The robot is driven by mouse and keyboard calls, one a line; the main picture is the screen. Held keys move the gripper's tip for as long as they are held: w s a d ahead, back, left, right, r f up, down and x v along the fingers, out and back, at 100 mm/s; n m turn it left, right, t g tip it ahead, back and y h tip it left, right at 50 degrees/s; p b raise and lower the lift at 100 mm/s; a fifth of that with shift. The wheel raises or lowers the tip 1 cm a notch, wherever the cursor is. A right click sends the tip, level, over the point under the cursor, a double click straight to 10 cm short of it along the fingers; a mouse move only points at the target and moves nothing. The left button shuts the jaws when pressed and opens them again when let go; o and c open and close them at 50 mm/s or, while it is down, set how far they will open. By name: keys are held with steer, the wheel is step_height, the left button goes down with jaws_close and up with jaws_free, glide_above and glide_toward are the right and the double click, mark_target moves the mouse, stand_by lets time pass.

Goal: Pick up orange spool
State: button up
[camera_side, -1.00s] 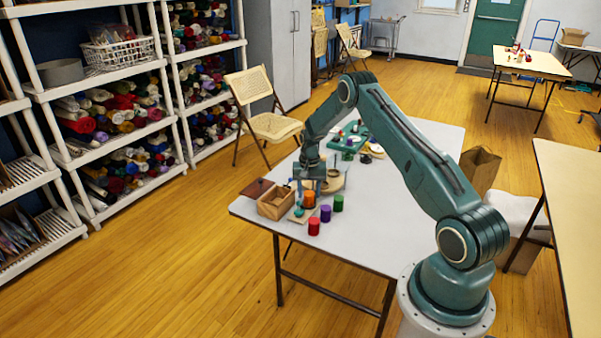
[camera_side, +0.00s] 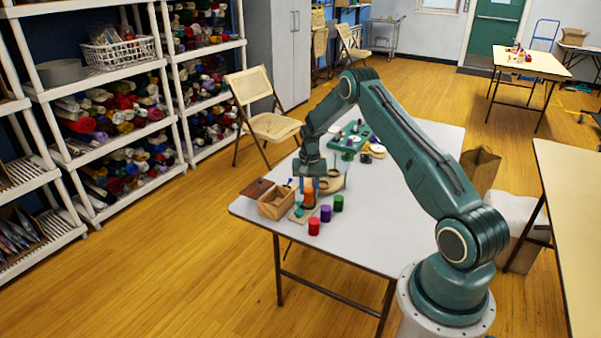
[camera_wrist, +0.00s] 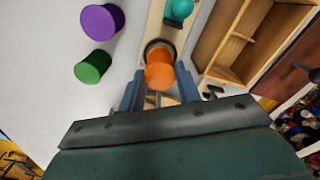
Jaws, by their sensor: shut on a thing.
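The orange spool (camera_side: 309,194) is upright between the fingers of my gripper (camera_side: 309,192) in the side view. In the wrist view the orange spool (camera_wrist: 160,72) sits between the two fingertips, and my gripper (camera_wrist: 158,88) is shut on it. A dark ring shows around the spool's far side there. The spool is over or on a pale wooden board (camera_wrist: 155,20) that also bears a teal spool (camera_wrist: 179,9). Whether the orange spool's bottom touches the board is hard to tell.
A purple spool (camera_side: 325,213), a green spool (camera_side: 338,203) and a red spool (camera_side: 314,226) stand close by on the white table (camera_side: 375,230). An open wooden box (camera_side: 275,206) is just left of my gripper. The table's front right is clear.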

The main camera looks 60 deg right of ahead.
mark_target(309, 190)
steer(key=shift+r, duration=3.05)
